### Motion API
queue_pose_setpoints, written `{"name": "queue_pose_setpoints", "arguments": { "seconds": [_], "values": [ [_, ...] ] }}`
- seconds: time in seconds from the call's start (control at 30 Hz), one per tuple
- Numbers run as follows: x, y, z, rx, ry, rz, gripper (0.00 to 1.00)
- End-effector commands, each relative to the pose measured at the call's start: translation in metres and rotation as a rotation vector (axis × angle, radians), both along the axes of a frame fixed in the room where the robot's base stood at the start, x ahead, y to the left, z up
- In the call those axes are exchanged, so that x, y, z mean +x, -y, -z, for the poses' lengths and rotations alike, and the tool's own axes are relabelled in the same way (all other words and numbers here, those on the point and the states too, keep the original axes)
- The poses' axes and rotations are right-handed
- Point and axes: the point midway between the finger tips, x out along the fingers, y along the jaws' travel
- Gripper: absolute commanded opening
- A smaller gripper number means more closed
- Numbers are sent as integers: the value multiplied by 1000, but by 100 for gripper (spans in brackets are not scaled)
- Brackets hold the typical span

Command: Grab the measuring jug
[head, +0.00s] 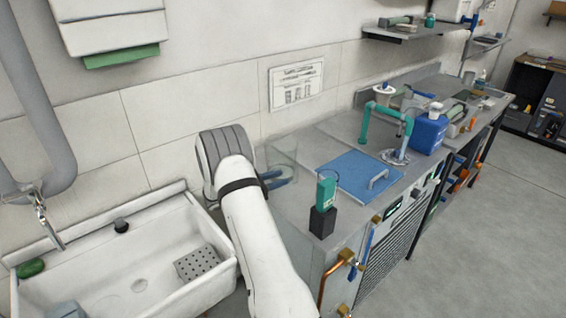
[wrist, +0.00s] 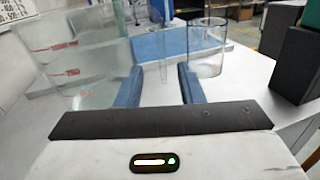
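A clear jug with red markings (wrist: 72,62), which looks like the measuring jug, stands at the left of the wrist view, close to my left finger. In the head view a clear vessel (head: 283,158) shows faintly beside my gripper (head: 276,180), partly hidden by my wrist. In the wrist view my gripper (wrist: 160,84) is open, with its two blue fingers apart. A narrow clear piece (wrist: 163,48) shows in line with the gap; I cannot tell whether it belongs to the jug or whether it is between the fingers.
A clear glass cylinder (wrist: 207,52) stands beyond the right finger. A blue lid with a handle (head: 358,172) lies to the right. A white sink (head: 100,295) is at the left.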

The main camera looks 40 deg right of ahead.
Motion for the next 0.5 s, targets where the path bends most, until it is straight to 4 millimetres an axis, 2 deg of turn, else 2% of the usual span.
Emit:
{"name": "queue_pose_setpoints", "arguments": {
  "seconds": [0.27, 0.5],
  "values": [
    [-7, 27, -3, 2, 2, 4, 34],
    [-13, 62, -4, 2, 2, 5, 34]
  ]
}}
